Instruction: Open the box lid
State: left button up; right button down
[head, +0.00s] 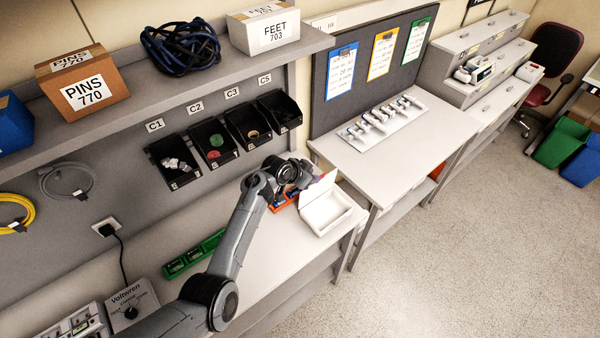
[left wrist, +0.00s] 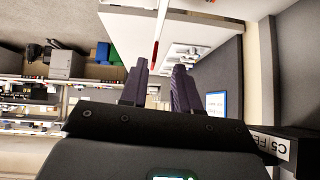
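The white box (head: 331,216) stands near the right end of the bench in the head view. Its lid (head: 317,188) is raised at a steep angle along the box's left side, and the box's top shows uncovered. My left gripper (head: 304,181) is beside the lid, on its left. In the left wrist view its two dark fingers (left wrist: 158,66) are apart, with a thin pale edge with a red tip (left wrist: 155,52) showing between or beyond them. I cannot tell whether a finger touches the lid. My right gripper is in neither view.
An orange tray (head: 281,203) lies left of the box, partly behind my left arm. Black bins (head: 216,158) hang on the wall behind. A green tray (head: 190,256) lies further left. A second table (head: 395,155) with a white rack (head: 381,120) stands to the right.

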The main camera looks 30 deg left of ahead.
pick_arm(q)
jog(key=v, duration=0.8)
dwell(0.4)
jog(key=s+f+g+p, duration=0.2)
jog(key=s+f+g, duration=0.1)
jog(key=s+f, duration=0.8)
jog(key=s+a+f+g+y+p, duration=0.1)
jog(key=s+f+g+y+p, duration=0.3)
jog(key=s, duration=1)
jog(key=s+d+r+t, duration=0.1)
jog(key=s+t, duration=0.1)
jog(key=s, duration=0.6)
jog(key=s+d+r+n, duration=0.1)
jog(key=s+d+r, duration=0.1)
jog(key=r, duration=0.5)
jog(key=s+d+r+n, duration=0.2)
jog(key=s+r, duration=0.3)
jog(key=r, duration=0.3)
jog(key=shift+s+d+r+n+h+p, duration=0.2)
jog(key=shift+d+r+n+h+p, duration=0.1)
jog(key=shift+h+p, duration=0.1)
